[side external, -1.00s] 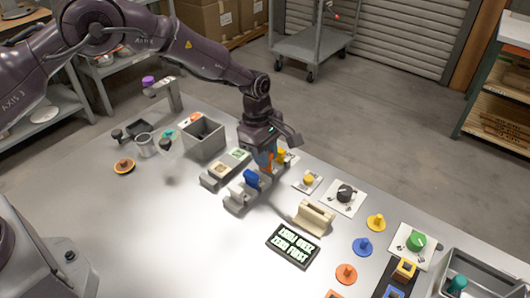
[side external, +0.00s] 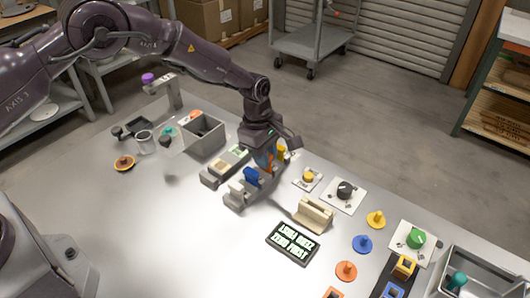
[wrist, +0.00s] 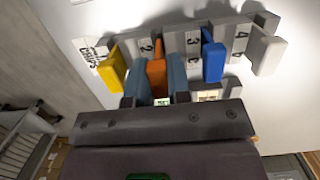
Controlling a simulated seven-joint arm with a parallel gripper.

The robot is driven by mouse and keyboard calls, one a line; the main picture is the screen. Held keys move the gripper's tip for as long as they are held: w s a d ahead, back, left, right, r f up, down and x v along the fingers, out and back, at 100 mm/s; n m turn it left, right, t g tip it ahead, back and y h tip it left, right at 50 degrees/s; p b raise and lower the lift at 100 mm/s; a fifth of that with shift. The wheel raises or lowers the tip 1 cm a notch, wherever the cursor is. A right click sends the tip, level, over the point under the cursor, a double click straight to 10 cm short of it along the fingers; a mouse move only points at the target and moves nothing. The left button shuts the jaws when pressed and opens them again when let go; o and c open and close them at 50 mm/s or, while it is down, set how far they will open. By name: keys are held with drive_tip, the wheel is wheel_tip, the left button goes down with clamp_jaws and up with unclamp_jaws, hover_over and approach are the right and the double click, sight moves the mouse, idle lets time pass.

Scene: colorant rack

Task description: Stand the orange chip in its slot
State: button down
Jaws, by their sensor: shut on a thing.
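My gripper (wrist: 157,84) is shut on the orange chip (wrist: 157,76), with one blue-grey finger on each side of it. The chip also shows, partly hidden, below my gripper in the side view (side external: 268,161). The pale chip rack (wrist: 172,42) carries numbers 2, 3 and 4. The orange chip is at the rack between the yellow chip (wrist: 112,70) and the blue chip (wrist: 213,60), around numbers 2 and 3. A white chip (wrist: 266,52) stands at the 4 end. I cannot tell whether the orange chip's lower edge is inside a slot.
A block with pale squares (side external: 224,167) lies behind the rack. A grey bin (side external: 205,135) stands farther left. A beige holder (side external: 314,214) and a black sign (side external: 292,243) lie to the right. The table's front left is clear.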

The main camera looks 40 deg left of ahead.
drive_tip(key=shift+f, duration=0.5)
idle(0.3)
drive_tip(key=c, duration=0.7)
unclamp_jaws()
drive_tip(key=shift+o, duration=0.2)
drive_tip(key=shift+r, duration=3.5)
